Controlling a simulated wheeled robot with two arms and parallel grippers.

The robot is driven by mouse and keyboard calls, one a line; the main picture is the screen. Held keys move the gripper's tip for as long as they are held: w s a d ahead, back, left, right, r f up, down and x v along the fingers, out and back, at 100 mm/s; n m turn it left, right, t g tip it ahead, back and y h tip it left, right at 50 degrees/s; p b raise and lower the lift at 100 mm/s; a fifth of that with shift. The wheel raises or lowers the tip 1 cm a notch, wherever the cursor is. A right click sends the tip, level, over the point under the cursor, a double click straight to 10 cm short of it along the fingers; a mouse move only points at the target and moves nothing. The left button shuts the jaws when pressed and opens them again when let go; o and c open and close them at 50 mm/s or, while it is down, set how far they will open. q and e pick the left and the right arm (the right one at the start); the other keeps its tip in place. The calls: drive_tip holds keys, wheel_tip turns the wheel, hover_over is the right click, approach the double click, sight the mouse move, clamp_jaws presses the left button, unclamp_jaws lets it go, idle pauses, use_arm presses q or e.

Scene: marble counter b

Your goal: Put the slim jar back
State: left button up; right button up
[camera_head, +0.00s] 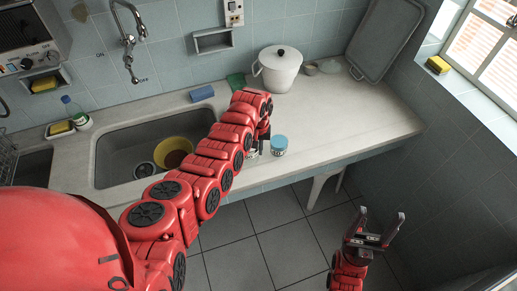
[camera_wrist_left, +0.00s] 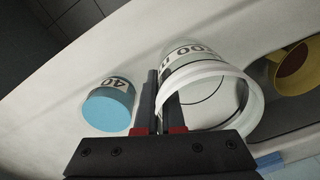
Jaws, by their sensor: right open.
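My left gripper (camera_head: 262,136) is over the counter's front part, partly hidden by my arm. In the left wrist view its narrowly spaced fingers (camera_wrist_left: 160,105) are on either side of the near wall of an open, see-through jar (camera_wrist_left: 205,78) with a white rim and a printed label; the gripper looks shut on that wall. A little of this jar (camera_head: 252,153) shows below the gripper in the head view. A blue-lidded jar (camera_head: 278,146) stands upright beside it, apart; it also shows in the left wrist view (camera_wrist_left: 108,108). My right gripper (camera_head: 377,229) is open and empty over the floor.
The sink (camera_head: 118,158) with a yellow bowl (camera_head: 172,151) is left of the jars. A white lidded pot (camera_head: 279,72), a blue sponge (camera_head: 201,93) and a green item (camera_head: 236,81) stand behind. The counter (camera_head: 350,115) is clear to the right.

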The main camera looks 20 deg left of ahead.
use_arm(q)
drive_tip(key=o, duration=0.4)
drive_tip(key=shift+c, duration=0.2)
drive_tip(key=shift+r, duration=0.25)
drive_tip(key=shift+w+r, duration=0.1)
drive_tip(key=shift+r, duration=0.35)
wheel_tip(320, 180, up, 8)
drive_tip(key=shift+r+b, duration=0.1)
drive_tip(key=shift+b, duration=1.15)
drive_tip(key=shift+r+p, duration=0.6)
drive_tip(key=shift+r, duration=0.8)
